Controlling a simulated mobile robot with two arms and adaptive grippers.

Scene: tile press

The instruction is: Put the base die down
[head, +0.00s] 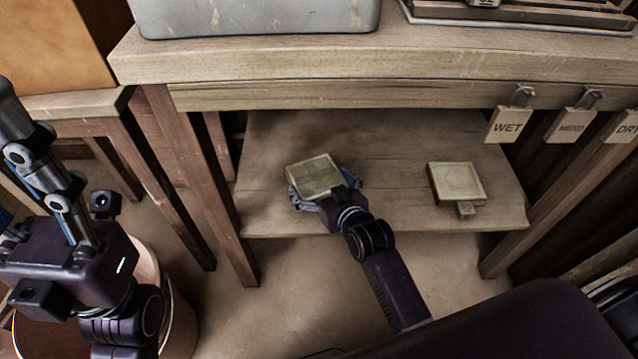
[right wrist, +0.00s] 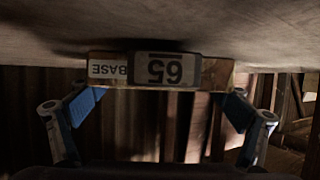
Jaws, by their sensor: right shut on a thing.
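The base die (head: 314,175) is a square, pale greenish-tan plate with faint lines on top, over the left part of the lower shelf (head: 385,205). My right gripper (head: 322,182) is shut on it from the front. In the right wrist view the base die (right wrist: 106,70) shows an upside-down "BASE" label and a "65" tag, between my blue-padded fingers (right wrist: 160,112). The shelf surface lies close against it, with a dark shadow there; I cannot tell whether they touch. My left gripper (head: 55,195) is at the far left, away from the shelf; its opening is unclear.
Another square die (head: 457,183) with a small front tab lies on the shelf to the right. The workbench top (head: 400,60) overhangs the shelf, with hanging tags (head: 508,125) at right. Table legs (head: 195,180) flank the shelf. Bare shelf lies between the dies.

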